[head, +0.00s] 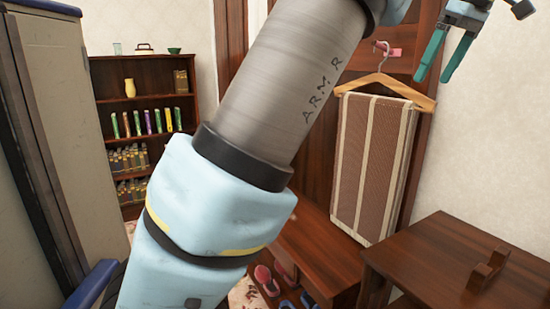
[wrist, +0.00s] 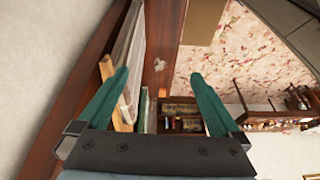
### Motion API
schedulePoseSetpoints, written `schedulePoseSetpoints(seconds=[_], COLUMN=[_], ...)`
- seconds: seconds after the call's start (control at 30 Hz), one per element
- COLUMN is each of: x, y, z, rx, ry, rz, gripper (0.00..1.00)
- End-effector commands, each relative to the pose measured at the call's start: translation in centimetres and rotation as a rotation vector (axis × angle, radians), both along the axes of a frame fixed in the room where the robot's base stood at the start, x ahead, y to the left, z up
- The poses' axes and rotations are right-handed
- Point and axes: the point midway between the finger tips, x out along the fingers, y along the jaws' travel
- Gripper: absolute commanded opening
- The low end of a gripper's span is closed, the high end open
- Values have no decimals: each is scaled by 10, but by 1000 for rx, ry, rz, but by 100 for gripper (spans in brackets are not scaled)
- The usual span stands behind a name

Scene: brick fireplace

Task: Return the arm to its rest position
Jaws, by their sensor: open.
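My gripper (head: 433,78) is at the upper right of the head view, with its teal fingers apart and pointing down. Nothing is between them. The wrist view shows the same open fingers (wrist: 160,73). A wooden hanger (head: 425,101) with a brown and cream striped cloth (head: 375,165) hangs from a pink hook (head: 395,52) on a dark wooden panel. The hanger's right end appears just below my fingertips in the head view. In the wrist view the hanger (wrist: 106,68) shows partly behind the left finger; I cannot tell the gap. My arm crosses the head view's middle.
A wooden bench (head: 310,255) stands below the cloth, with slippers (head: 267,280) on the floor. A dark wooden table (head: 440,265) is at the lower right. A bookshelf (head: 150,75) stands at the back left, and a grey cabinet (head: 60,110) is at the left.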

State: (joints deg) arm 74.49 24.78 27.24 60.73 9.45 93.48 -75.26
Motion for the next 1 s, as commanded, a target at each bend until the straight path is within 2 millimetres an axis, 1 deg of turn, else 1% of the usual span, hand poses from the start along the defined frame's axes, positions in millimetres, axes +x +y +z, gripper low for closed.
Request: schedulePoseSetpoints(seconds=[0.03,0.17,0.27,0.37,0.47,0.57,0.6,0.67,0.7,0.77,0.8,0.87,0.9,1.0], x=[7,26,43,59,74,85,86,84,80,72,64,49,37,7], y=[7,26,47,72,106,153,174,204,223,251,270,296,312,345], z=[-5,-23,-41,-63,-92,-128,-145,-169,-184,-207,-221,-242,-255,-283], rx=[1,5,6,3,-4,-20,-29,-42,-50,-63,-71,-79,-84,-88], ry=[10,40,70,102,141,181,195,215,223,232,236,239,239,234], rz=[-2,-29,-57,-91,-135,-194,-220,-262,-288,-327,-353,-391,-415,-468], gripper=[100,100,100,100,100,100,100,100,100,100,100,100,100,100])
